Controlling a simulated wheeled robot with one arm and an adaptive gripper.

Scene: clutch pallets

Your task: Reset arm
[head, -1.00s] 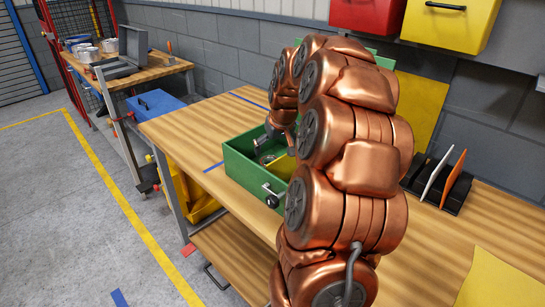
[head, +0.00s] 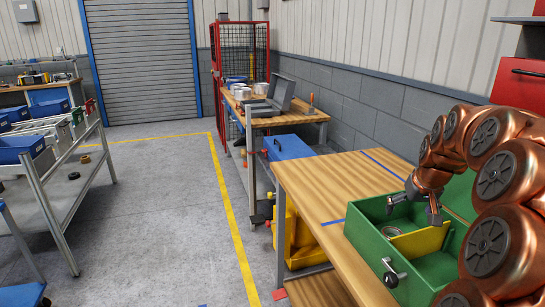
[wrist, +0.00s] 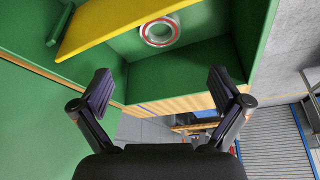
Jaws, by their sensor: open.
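My copper-coloured arm stands at the right of the head view, bent over the wooden workbench (head: 318,185). My gripper (head: 430,205) hangs over the green box (head: 382,250) on that bench. In the wrist view my gripper (wrist: 160,95) has its two dark fingers wide apart with nothing between them. Beyond the fingers the green box (wrist: 190,75) shows from above, with a yellow divider (wrist: 110,25). A ring with red and white bands (wrist: 159,31) lies in one compartment. The ring also shows small in the head view (head: 391,231).
A second bench (head: 300,117) with a grey open case (head: 275,100) and several cans stands behind. A blue toolbox (head: 288,147) sits beneath. A metal rack (head: 48,180) with blue bins stands at left. The floor between is clear, with a yellow line (head: 233,225).

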